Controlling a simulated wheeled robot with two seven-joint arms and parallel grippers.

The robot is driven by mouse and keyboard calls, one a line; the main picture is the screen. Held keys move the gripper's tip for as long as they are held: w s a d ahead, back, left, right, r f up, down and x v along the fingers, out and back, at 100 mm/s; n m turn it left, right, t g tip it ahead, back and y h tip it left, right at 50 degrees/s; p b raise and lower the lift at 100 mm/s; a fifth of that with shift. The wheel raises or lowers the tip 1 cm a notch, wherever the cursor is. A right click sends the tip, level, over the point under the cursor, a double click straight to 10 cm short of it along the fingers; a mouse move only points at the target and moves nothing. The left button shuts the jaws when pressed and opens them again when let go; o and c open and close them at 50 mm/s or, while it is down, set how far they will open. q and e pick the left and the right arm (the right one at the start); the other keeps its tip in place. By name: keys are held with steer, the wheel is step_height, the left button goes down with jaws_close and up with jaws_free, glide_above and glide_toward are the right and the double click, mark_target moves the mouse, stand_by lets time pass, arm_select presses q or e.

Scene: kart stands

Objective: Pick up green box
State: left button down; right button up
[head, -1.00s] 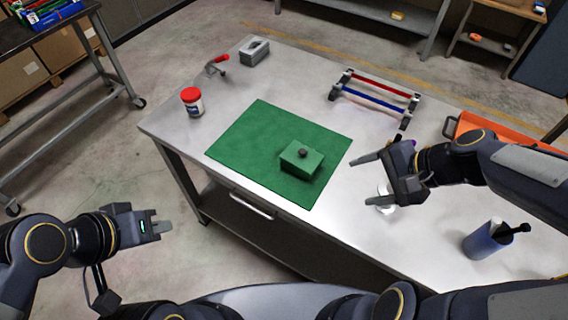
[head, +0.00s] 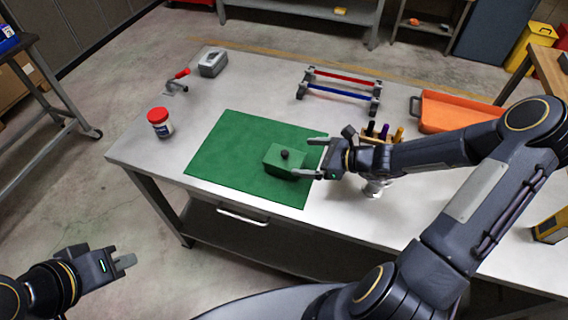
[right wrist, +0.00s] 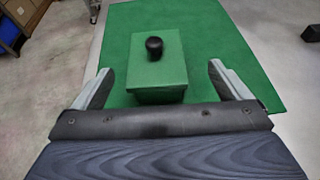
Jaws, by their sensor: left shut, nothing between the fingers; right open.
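The green box (head: 287,161) with a dark knob on top sits on the green mat (head: 230,150) on the metal table. My right gripper (head: 313,158) is open at the right side of the box in the head view. My left gripper (head: 125,262) is shut and empty, off the table at the lower left.
A rack with red and blue bars (head: 340,90) is at the back, an orange tray (head: 455,110) at the right.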

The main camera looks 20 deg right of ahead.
mark_target(287, 157)
steer(key=x, duration=0.2)
steer(key=p+x, duration=0.1)
steer(key=x, duration=0.2)
steer(key=shift+s+a+f, duration=0.1)
steer(key=shift+a+f, duration=0.25)
steer(key=c, duration=1.1)
steer(key=shift+r, duration=0.1)
